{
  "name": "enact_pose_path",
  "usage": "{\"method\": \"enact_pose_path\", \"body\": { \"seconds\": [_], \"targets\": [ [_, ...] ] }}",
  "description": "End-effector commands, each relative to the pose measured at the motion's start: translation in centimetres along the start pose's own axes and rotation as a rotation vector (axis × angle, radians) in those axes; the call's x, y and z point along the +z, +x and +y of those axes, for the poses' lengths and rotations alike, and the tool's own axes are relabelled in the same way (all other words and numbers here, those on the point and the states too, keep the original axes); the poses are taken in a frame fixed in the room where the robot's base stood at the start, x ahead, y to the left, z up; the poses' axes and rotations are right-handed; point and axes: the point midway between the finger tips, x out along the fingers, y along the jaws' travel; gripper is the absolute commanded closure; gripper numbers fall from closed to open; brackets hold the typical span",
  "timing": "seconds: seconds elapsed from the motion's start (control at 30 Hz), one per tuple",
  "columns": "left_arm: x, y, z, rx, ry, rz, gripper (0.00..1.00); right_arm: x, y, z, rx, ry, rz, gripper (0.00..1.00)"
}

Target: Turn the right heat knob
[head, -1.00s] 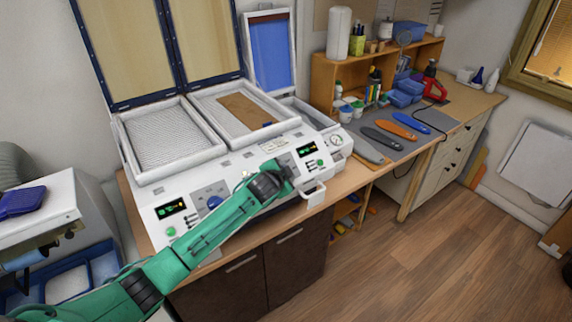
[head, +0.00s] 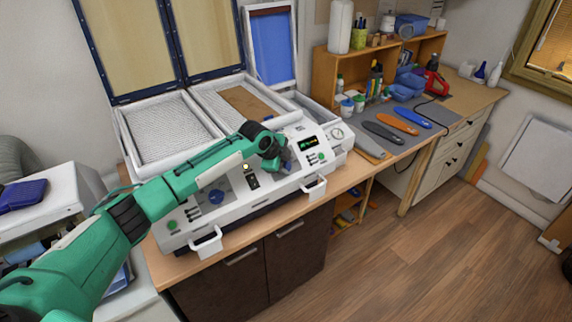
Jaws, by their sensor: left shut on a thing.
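The heating machine (head: 290,196) stands on the wooden bench, its white sloped front panel towards me. My left arm reaches in from the left across the panel. My left gripper (head: 281,163) points down at the right half of the panel and is shut on the right heat knob (head: 287,168). Only a little of this blue knob shows; the jaws cover the rest. The left heat knob (head: 216,197), also blue, stands clear below my forearm. A lit dark display (head: 309,142) is just right of the gripper. My right gripper is not in view.
Two white-framed trays, one with mesh (head: 165,130) and one with a brown sheet (head: 248,101), lie behind the panel under raised lids. White handles (head: 314,187) jut from the machine's front. Coloured insoles (head: 391,121) lie on a grey mat at right.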

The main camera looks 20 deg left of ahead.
Motion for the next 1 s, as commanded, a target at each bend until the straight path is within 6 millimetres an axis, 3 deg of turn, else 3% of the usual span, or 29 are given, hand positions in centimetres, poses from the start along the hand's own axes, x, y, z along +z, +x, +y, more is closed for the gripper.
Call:
{"method": "enact_pose_path", "body": {
  "seconds": [0.73,0.77,0.87,1.0],
  "targets": [
    [0.02,0.04,-0.04,0.069,0.061,-0.001,0.81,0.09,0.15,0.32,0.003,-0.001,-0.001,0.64],
    [0.02,0.05,-0.04,0.069,0.061,-0.001,0.56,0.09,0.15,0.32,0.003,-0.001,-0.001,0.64],
    [0.01,0.05,-0.03,0.069,0.061,-0.001,0.37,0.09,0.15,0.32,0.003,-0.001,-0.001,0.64],
    [0.00,0.04,-0.04,0.068,0.061,-0.001,0.36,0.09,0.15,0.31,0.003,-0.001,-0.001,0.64]
  ]
}}
